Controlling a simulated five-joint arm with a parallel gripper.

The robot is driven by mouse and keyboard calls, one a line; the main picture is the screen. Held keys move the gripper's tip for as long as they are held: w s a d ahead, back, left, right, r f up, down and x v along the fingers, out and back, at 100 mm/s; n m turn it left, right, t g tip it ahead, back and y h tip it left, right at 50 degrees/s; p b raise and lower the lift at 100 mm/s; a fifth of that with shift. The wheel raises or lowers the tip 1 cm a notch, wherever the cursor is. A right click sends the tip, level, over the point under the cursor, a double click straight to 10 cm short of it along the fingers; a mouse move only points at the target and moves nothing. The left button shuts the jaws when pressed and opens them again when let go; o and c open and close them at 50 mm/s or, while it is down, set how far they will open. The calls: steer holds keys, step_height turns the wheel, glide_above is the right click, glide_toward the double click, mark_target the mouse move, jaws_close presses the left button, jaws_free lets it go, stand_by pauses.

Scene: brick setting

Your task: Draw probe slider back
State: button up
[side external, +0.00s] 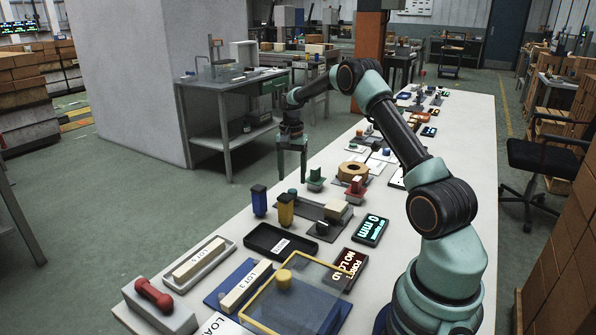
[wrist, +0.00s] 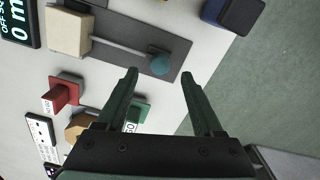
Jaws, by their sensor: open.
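My gripper (side external: 292,177) points down above the knob end, open and empty. In the wrist view its fingertips (wrist: 159,76) lie to either side of the knob's line, with the knob just beyond them. Touch cannot be told.
A display reading 0 mm (side external: 371,229) stands beside the plate. Yellow (side external: 286,209) and blue (side external: 259,200) upright blocks stand near the knob. A black tray (side external: 280,244) lies in front.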

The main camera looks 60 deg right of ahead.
mark_target(292, 191)
steer(key=shift+f, duration=2.3)
jaws_close()
